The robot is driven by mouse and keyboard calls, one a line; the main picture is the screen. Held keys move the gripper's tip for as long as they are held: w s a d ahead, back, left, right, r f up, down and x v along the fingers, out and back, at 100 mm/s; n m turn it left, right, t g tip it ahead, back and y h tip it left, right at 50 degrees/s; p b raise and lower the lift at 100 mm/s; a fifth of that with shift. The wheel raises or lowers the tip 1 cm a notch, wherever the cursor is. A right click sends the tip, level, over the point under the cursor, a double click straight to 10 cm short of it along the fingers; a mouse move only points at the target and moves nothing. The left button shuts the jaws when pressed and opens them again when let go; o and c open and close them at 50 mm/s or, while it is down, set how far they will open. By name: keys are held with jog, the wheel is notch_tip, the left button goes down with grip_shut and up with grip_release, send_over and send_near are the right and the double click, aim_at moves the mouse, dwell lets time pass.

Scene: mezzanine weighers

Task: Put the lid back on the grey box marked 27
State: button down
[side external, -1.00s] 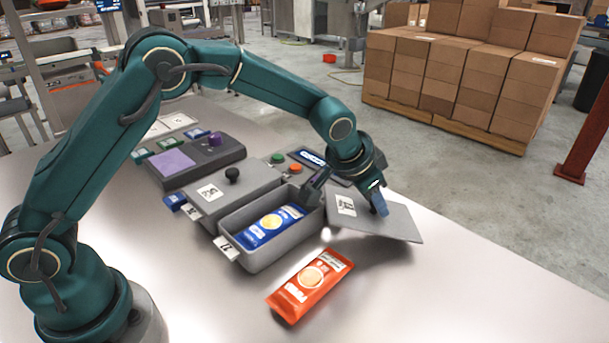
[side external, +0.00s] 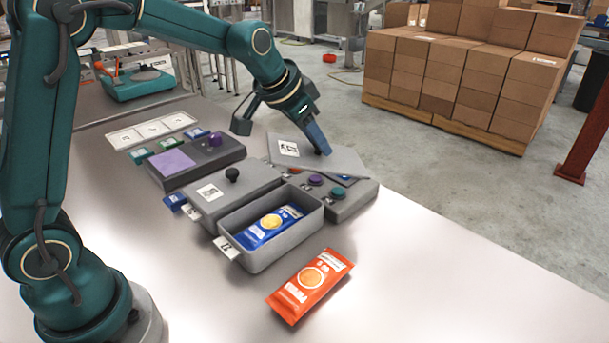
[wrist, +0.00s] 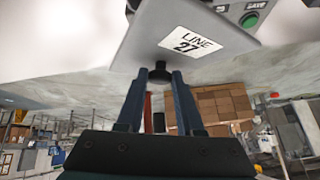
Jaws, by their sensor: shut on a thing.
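My gripper (side external: 321,150) is shut on the dark knob (wrist: 160,74) of a flat grey lid (side external: 345,161). The lid's white label reads LINE 27 in the wrist view (wrist: 193,42). The lid is behind the open grey box (side external: 285,250), over the far part of a button panel. The gap beneath it is hard to judge. The box stands open on the table with a blue packet (side external: 268,226) inside and a white tag (side external: 227,248) on its near left end; the tag's writing is too small to read surely.
An orange packet (side external: 310,286) lies in front of the box. A lidded grey box (side external: 228,200) with a black knob stands close on its left. The button panel (side external: 352,201) is behind it. A purple-topped device (side external: 176,162) is farther left. The table's right front is clear.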

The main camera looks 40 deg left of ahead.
aim_at(296, 152)
jog(key=s+f+n, duration=0.1)
jog(key=a+f+n+y, duration=0.1)
jog(key=n, duration=0.1)
jog(key=shift+s+a+y, duration=0.2)
jog(key=shift+s+y, duration=0.1)
jog(key=shift+s, duration=0.1)
jog(key=shift+s+a+f+n+y, duration=0.25)
jog(key=shift+s+f+n+y, duration=0.15)
jog(key=shift+s+n, duration=0.2)
jog(key=s+d+r+n+t+y, duration=0.15)
jog(key=s+n, duration=0.25)
jog(key=s, duration=0.4)
jog(key=shift+t, duration=0.25)
jog(key=shift+a+f, duration=0.15)
jog(key=shift+f, duration=1.4)
jog(key=shift+a+f, duration=0.1)
jog(key=shift+f, duration=1.4)
jog(key=shift+f, duration=0.4)
